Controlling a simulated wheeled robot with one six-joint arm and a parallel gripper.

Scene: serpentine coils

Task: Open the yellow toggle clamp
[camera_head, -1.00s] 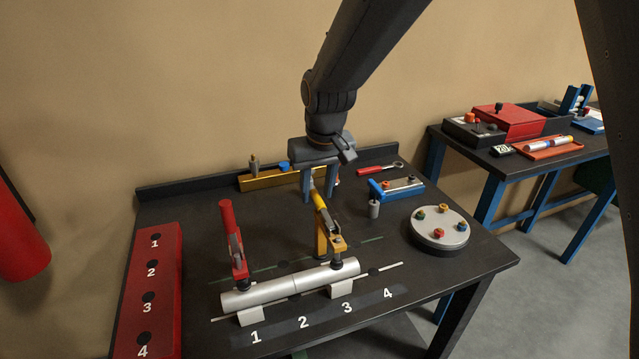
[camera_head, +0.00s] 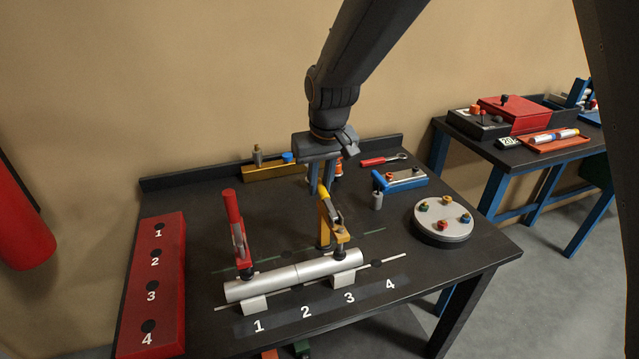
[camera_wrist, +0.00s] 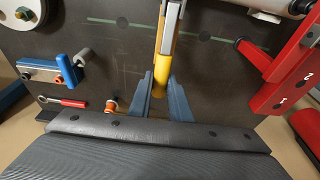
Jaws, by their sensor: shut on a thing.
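The yellow toggle clamp (camera_head: 325,232) stands behind the right part of a silver cylinder (camera_head: 310,269). Its yellow handle tip (camera_head: 323,191) points up, and its foot end is over the cylinder. My gripper (camera_head: 321,188) is above the clamp, its blue-grey fingers pointing down and shut on the handle tip. In the wrist view, the yellow handle (camera_wrist: 164,62) runs down between the two fingers (camera_wrist: 162,88). The fingers hide part of the handle's end.
A red toggle clamp (camera_head: 236,232) stands upright to the left on the cylinder. A round plate with coloured knobs (camera_head: 443,218), a blue fixture (camera_head: 402,180) and a red-handled wrench (camera_head: 380,161) lie right. A red numbered block (camera_head: 155,282) is at the left edge.

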